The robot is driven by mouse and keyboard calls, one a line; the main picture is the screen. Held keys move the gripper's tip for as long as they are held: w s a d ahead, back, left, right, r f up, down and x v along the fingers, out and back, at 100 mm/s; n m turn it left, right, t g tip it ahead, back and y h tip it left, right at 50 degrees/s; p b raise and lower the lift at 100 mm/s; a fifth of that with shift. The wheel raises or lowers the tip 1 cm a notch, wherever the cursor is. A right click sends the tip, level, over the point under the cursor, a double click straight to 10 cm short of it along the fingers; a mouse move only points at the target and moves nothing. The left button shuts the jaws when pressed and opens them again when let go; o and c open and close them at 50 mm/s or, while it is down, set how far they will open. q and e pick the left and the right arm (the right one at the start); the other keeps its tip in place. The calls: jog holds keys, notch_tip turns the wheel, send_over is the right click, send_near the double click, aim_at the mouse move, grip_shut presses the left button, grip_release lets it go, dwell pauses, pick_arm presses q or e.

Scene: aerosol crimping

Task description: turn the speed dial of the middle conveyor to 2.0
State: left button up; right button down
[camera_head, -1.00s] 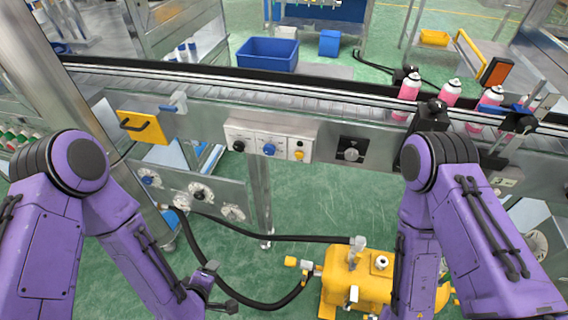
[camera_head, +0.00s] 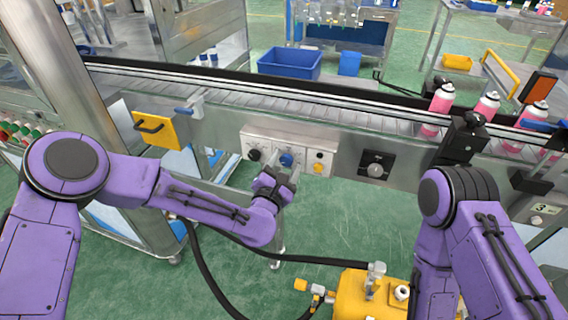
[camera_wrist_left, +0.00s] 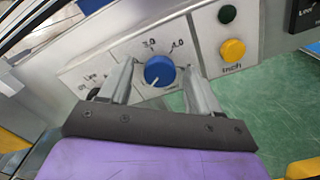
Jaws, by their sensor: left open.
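The blue speed dial (camera_head: 286,160) is on the white middle panel of the conveyor's front. In the left wrist view the dial (camera_wrist_left: 159,71) sits between my left gripper's two fingers, with a visible gap on each side. A white pointer mark on it points to the lower left.
A black knob (camera_head: 253,155) is left of the dial, and a yellow button (camera_head: 318,168) is right of it. A yellow handled plate (camera_head: 156,130) and a black dial plate (camera_head: 376,166) flank the panels. Pink cans (camera_head: 437,104) stand on the conveyor. A yellow pump (camera_head: 365,292) is below.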

pick_arm(q)
jog(key=c, duration=1)
jog(key=shift+c, duration=0.2)
jog(key=shift+f+m, duration=0.1)
jog(key=shift+m, duration=0.2)
jog(key=shift+m+b, duration=0.5)
jog(key=shift+m, duration=0.3)
jog(key=m+b, duration=0.1)
jog(key=m, duration=0.2)
jog(key=shift+m, duration=0.3)
jog(key=m, duration=0.6)
jog(key=shift+b, duration=0.4)
